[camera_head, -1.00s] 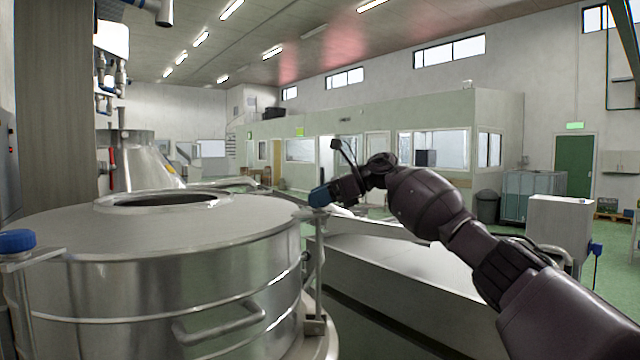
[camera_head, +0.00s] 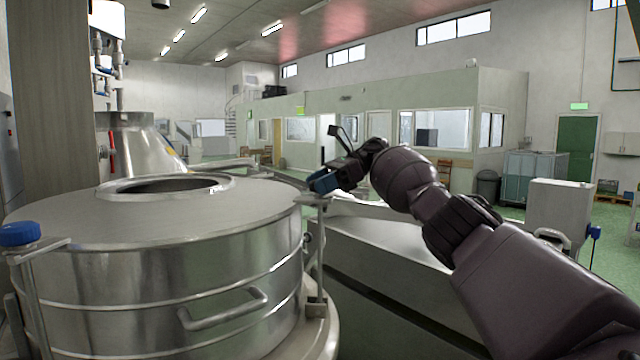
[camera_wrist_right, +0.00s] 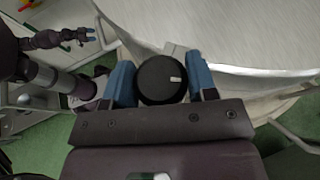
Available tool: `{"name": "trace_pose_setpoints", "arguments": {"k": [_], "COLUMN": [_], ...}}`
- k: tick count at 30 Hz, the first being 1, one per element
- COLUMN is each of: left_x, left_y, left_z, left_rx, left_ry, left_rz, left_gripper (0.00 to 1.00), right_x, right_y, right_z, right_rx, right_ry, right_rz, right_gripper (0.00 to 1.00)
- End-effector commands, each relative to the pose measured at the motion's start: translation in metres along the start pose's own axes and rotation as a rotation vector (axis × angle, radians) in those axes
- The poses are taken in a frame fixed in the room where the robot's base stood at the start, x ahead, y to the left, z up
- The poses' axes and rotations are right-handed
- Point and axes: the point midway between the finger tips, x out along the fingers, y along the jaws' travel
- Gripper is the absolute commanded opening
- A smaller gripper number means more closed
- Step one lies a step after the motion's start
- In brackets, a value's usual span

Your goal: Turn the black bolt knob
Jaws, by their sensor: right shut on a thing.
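The black bolt knob (camera_wrist_right: 162,80) is round with a small white mark, seen from above in the right wrist view. My right gripper (camera_wrist_right: 160,82) has its two blue fingers on either side of it and is shut on it. In the head view my right gripper (camera_head: 323,182) is at the right rim of the steel vat (camera_head: 200,280), on top of an upright bolt (camera_head: 320,255); the knob is hidden there by the fingers.
The vat's lid has a round opening (camera_head: 170,186). A blue knob (camera_head: 20,234) tops another clamp at the left. A long steel trough (camera_head: 385,250) lies right of the vat, under my right arm. Green floor shows around the machines.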

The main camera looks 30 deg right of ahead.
Motion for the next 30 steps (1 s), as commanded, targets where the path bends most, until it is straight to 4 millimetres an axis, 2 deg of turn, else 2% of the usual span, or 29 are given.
{"name": "trace_pose_setpoints", "arguments": {"k": [1,16,17,21,22,30], "left_x": [0.0001,-0.0001,-0.0001,-0.0004,-0.0004,-0.0007], "left_y": [0.0001,0.0001,0.0001,0.0,0.0,-0.0001], "left_z": [0.0,-0.0001,0.0,0.0004,0.0004,0.0007], "left_rx": [0.0,0.0,0.0,0.0,0.0,0.0], "left_ry": [0.0,0.001,0.001,0.0,-0.001,-0.001], "left_rz": [0.0,0.0,0.0,0.0,0.0,0.0], "left_gripper": [0.64,0.64,0.64,0.64,0.64,0.64], "right_x": [0.0033,0.003,0.003,0.0022,0.0019,0.0006], "right_y": [0.0,0.0002,0.0002,0.0001,0.0001,0.0001], "right_z": [-0.0049,-0.0054,-0.0054,-0.0037,-0.0033,-0.0012], "right_rx": [0.006,0.004,0.004,0.001,0.001,-0.002], "right_ry": [0.008,0.009,0.009,0.006,0.005,0.002], "right_rz": [0.011,0.019,0.019,0.017,0.017,0.013], "right_gripper": [0.28,0.28,0.54,0.75,0.78,0.78]}}
